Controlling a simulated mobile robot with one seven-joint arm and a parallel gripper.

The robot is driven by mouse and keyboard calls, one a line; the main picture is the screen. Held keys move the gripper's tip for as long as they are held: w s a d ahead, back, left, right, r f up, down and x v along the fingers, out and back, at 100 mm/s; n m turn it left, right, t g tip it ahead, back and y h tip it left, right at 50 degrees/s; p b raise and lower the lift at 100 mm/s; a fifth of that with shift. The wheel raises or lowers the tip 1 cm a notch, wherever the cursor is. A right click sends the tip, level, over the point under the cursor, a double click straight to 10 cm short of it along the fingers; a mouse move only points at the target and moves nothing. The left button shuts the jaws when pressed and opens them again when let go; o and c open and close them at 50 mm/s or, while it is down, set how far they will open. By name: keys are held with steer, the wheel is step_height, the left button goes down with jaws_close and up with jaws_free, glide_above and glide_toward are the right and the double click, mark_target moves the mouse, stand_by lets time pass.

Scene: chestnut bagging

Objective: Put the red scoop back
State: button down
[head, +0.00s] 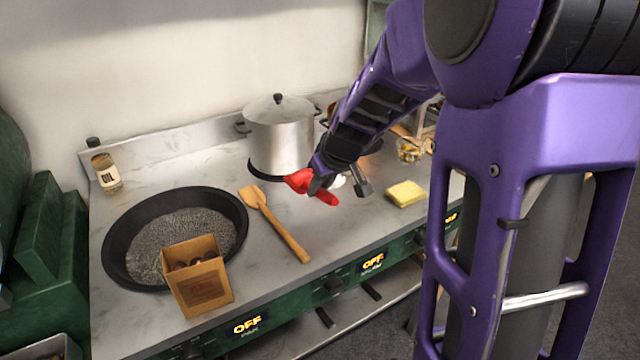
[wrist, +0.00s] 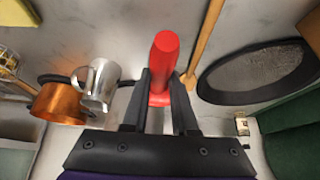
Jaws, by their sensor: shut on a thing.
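The red scoop (head: 322,197) is held in my gripper (head: 318,179) above the marble stove counter, between the wooden spatula and the yellow sponge. In the wrist view the red scoop (wrist: 164,62) stands out between the two dark fingers of my gripper (wrist: 159,85), its rounded handle end pointing away from the palm. The fingers are shut on it. Part of the scoop near the palm is hidden by the fingers, and I cannot tell whether it touches the counter.
A dark pan (head: 114,232) and an open chestnut box (head: 203,285) sit at the left. A wooden spatula (head: 275,225), a lidded steel pot (head: 280,135) and a yellow sponge (head: 405,193) stand nearby.

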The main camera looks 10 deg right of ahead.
steer(key=shift+f+b, duration=2.5)
steer(key=shift+f, duration=1.05)
steer(key=shift+f, duration=0.5)
steer(key=c, duration=0.6)
jaws_free()
